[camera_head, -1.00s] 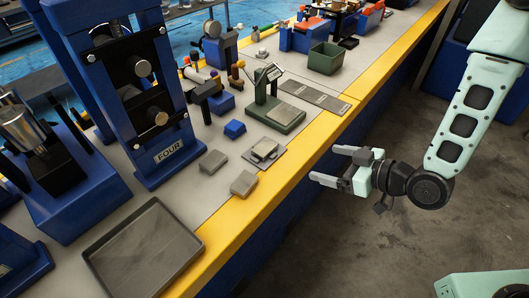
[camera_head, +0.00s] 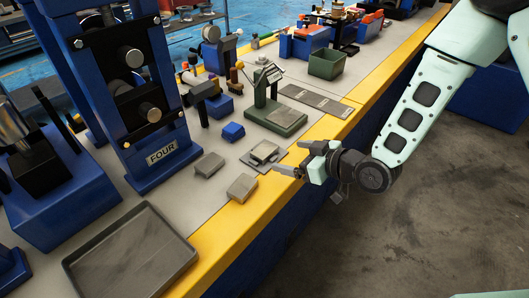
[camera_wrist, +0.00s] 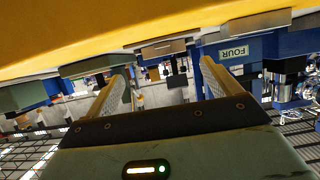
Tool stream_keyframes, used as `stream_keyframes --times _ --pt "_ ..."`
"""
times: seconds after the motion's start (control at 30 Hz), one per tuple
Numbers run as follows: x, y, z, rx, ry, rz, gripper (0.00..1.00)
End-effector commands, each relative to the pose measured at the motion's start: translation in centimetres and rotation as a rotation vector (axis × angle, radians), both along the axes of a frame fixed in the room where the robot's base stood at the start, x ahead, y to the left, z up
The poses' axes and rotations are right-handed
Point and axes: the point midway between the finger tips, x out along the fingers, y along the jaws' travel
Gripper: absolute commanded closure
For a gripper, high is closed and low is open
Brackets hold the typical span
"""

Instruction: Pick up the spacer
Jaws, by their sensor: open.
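No label marks the spacer, so I cannot tell for sure which piece it is. A small grey block (camera_head: 264,150) sits on a thin grey plate (camera_head: 251,164) near the yellow bench edge. Two more flat grey blocks lie to its left, one nearer the press (camera_head: 209,165) and one by the yellow strip (camera_head: 241,187). My gripper (camera_head: 289,158) is open and empty, with its fingers pointing left over the yellow edge, just right of the block on the plate. In the wrist view both fingers (camera_wrist: 162,85) are spread, with nothing between them.
A blue press with a FOUR label (camera_head: 167,152) stands behind the blocks. A shallow grey tray (camera_head: 183,260) is at the front left. Open floor lies right of the bench.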

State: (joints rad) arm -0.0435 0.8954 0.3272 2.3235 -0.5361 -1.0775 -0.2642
Motion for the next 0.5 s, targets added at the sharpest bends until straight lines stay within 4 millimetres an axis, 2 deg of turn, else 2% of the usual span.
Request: stream_keyframes --times 0.5 --pt "2.4 4.2 -2.5 0.0 0.001 0.0 0.11"
